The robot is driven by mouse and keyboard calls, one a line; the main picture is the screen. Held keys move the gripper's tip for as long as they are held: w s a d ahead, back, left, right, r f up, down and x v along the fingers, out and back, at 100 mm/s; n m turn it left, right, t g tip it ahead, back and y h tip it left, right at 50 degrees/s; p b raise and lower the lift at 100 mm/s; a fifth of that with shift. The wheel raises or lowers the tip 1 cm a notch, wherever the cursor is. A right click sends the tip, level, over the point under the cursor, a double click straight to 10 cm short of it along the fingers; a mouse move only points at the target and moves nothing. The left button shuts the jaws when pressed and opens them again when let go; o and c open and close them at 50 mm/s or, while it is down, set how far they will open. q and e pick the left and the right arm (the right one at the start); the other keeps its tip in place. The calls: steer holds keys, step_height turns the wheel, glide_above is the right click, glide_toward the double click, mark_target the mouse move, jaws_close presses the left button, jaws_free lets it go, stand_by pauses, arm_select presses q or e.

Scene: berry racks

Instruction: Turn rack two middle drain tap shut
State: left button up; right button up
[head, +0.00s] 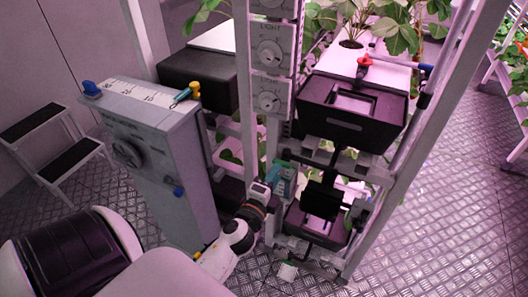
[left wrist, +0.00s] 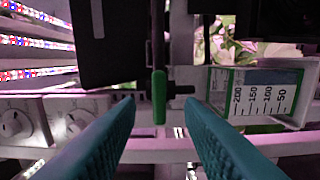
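In the left wrist view a green tap handle (left wrist: 160,97) hangs straight down in the picture, with a dark stub of pipe beside it on the right. My left gripper (left wrist: 161,112) is open, with one teal finger on each side of the handle and a gap on both sides. In the head view my left gripper (head: 284,180) is at the rack's middle level, left of the dark lower trays. The green handle cannot be made out there. My right gripper is not in view.
Light dials (head: 268,53) run down the rack post. A black upper tray (head: 350,128) has a red tap (head: 365,61) above it. A scaled cup (left wrist: 265,95) is right of the handle. A grey cabinet (head: 150,130) and step stool (head: 55,150) stand left. Floor at right is clear.

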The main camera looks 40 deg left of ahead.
arm_select(q)
steer(key=b+v, duration=0.2)
steer(key=v, duration=0.6)
steer(key=shift+s, duration=0.1)
steer(key=s+d+f+n+g+h+p, duration=0.1)
steer(key=s+d+f+n+g, duration=0.15)
steer(key=f, duration=0.75)
steer(key=s+d+f+n+g+h+p, duration=0.1)
steer(key=s+d+f+n+g, duration=0.15)
steer(key=f, duration=0.75)
steer(key=s+d+f+n+g+h+p, duration=0.1)
steer(key=d+f+g, duration=0.15)
steer(key=f, duration=0.75)
steer(key=s+f+n+g+p, duration=0.1)
steer(key=s+f+n+g, duration=0.2)
steer(key=s+f, duration=0.5)
steer(key=s+a+f+n+g+h+p, duration=0.1)
steer(key=s+f+n+g, duration=0.3)
steer(key=s+f, duration=0.5)
steer(key=s+g, duration=0.2)
steer(key=s, duration=0.6)
steer(key=shift+a, duration=0.25)
